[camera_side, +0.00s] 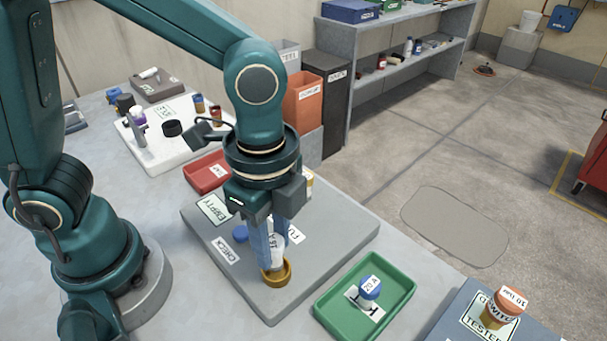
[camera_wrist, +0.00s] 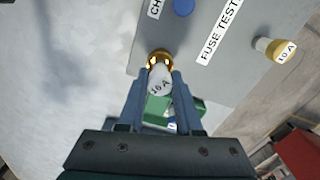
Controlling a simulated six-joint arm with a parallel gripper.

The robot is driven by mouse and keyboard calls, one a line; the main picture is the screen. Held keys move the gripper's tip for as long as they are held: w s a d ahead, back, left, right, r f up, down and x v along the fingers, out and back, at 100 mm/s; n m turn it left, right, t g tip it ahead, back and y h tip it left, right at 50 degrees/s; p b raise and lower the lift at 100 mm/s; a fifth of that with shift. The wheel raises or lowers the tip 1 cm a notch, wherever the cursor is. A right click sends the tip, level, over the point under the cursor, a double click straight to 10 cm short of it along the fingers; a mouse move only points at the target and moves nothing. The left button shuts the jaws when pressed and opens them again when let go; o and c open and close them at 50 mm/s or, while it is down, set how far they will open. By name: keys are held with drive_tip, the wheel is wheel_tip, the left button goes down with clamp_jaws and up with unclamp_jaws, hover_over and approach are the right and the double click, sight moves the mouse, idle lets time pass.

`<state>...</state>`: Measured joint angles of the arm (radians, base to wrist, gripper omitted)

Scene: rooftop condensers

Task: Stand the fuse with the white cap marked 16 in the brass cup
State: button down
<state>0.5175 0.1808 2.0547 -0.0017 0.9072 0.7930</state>
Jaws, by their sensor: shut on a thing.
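The fuse with the white cap marked 16 A (camera_wrist: 160,82) is between the two blue fingers of my gripper (camera_side: 268,256), which is shut on it. In the side view the fuse (camera_side: 277,250) is roughly upright and partly hidden by the fingers. The brass cup (camera_side: 284,277) sits near the front corner of the grey board, right under the fingertips. In the wrist view the fuse's lower end is at the brass cup (camera_wrist: 159,54) and looks to be within its rim. I cannot tell whether it rests on the cup's bottom.
The grey board (camera_side: 335,238) carries labels and a blue disc (camera_side: 240,234). A fuse marked 10 A (camera_wrist: 263,44) stands on it. A green tray (camera_side: 330,317) holds a blue-capped 20 A fuse (camera_side: 370,289). A red tray (camera_side: 197,182) lies behind the board.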

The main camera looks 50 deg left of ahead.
drive_tip(key=shift+f, duration=1.25)
idle(0.5)
drive_tip(key=c, duration=0.5)
unclamp_jaws()
drive_tip(key=shift+r, duration=2.6)
